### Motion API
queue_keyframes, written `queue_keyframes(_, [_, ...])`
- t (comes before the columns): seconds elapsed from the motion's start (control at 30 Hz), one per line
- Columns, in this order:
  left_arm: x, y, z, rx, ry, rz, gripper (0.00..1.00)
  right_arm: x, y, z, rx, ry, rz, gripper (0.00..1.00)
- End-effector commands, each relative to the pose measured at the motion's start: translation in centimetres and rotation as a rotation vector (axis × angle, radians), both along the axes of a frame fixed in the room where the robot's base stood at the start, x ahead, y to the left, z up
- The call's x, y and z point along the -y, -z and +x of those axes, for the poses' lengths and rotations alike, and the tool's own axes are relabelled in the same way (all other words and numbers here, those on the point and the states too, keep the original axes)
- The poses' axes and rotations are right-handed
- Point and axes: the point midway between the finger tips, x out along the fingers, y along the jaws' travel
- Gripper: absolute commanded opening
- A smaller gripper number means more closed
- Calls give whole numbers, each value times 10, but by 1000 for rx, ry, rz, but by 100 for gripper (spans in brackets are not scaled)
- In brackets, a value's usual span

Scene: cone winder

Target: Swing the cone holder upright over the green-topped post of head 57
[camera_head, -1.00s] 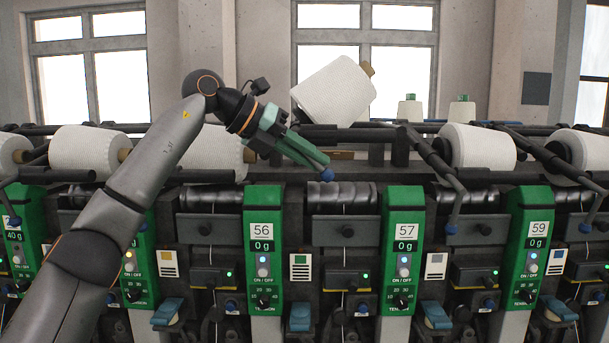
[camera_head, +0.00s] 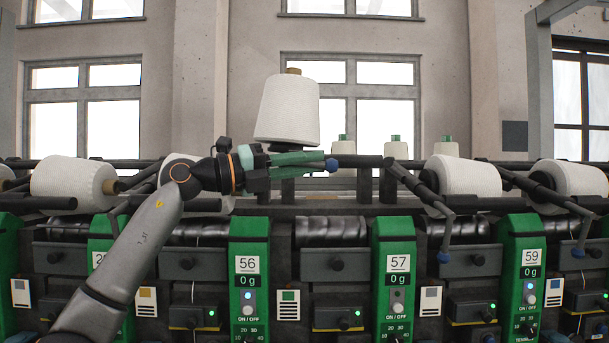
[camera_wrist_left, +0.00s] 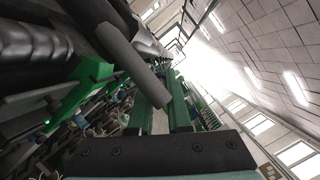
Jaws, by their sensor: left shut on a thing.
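The white yarn cone (camera_head: 287,110) stands nearly upright, wide end down and brown tube tip up, above the winder's rail. My left gripper (camera_head: 318,161), with green fingers, is shut on the cone holder's handle, just below and right of the cone; its blue knob (camera_head: 333,164) sticks out past the fingertips. In the left wrist view a dark grey bar (camera_wrist_left: 145,68) runs up to the green fingers. Head 57 (camera_head: 397,262) is the green panel right of centre. I cannot tell which post belongs to head 57. My right gripper is not in view.
More green-topped posts stand to the right, one (camera_head: 396,149) near the middle. White cones lie tilted on neighbouring heads, one (camera_head: 466,177) right of head 57. Dark holder arms (camera_head: 420,188) with blue knobs project forward there. Head 56's panel (camera_head: 247,264) is below my gripper.

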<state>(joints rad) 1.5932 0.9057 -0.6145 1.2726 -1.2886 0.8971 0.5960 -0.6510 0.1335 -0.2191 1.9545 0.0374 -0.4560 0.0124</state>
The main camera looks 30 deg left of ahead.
Motion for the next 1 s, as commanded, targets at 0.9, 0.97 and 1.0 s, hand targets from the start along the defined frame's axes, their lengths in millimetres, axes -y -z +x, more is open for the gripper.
queue_keyframes(0.9, [5,2,1,8,9,-17,46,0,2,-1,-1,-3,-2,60])
queue_keyframes(0.97, [5,2,1,9,7,-18,46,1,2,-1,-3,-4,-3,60])
queue_keyframes(1.0, [4,2,1,10,7,-19,46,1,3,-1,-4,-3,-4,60])
